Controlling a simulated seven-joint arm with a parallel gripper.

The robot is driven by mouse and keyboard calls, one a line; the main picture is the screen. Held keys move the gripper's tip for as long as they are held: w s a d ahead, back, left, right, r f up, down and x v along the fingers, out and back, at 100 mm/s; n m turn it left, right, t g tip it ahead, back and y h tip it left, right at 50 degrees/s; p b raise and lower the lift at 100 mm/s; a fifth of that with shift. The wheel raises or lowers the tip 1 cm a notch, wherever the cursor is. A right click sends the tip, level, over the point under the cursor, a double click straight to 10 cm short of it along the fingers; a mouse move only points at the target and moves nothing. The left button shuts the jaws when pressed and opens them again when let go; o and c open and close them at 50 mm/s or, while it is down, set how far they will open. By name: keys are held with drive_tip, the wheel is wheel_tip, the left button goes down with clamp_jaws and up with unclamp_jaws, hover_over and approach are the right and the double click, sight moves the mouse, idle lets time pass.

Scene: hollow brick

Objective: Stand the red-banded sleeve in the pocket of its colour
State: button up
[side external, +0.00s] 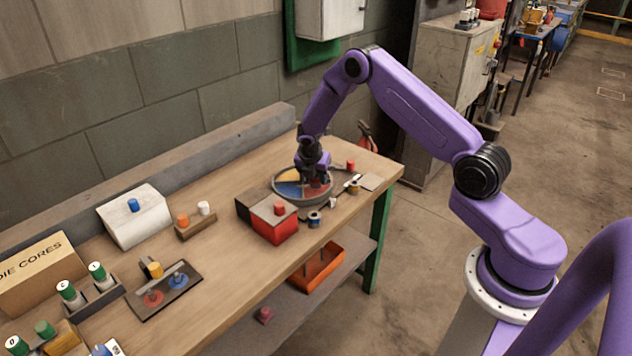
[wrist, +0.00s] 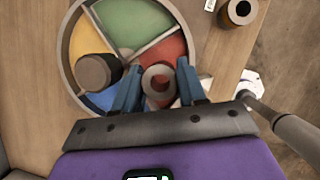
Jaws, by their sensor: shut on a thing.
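My gripper (wrist: 158,76) is shut on a hollow grey-brown sleeve (wrist: 160,69), seen from above as a ring between the two blue fingers. Its band is hidden from this angle, so I cannot tell its colour. The sleeve is upright over the red pocket (wrist: 174,50) of the round tray; I cannot tell whether it touches the pocket floor. The tray (side external: 276,194) has green, yellow, blue and red pockets. In the side view my gripper (side external: 315,172) is down at the tray and hides most of the sleeve.
A dark brown cylinder (wrist: 98,72) stands at the tray's left side in the wrist view. Another hollow cylinder (wrist: 240,11) is outside the tray. Small parts lie right of the tray.

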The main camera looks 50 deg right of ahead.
drive_tip(key=shift+f, duration=1.05)
drive_tip(key=shift+f, duration=0.15)
drive_tip(key=o, duration=0.9)
drive_tip(key=shift+o, duration=0.2)
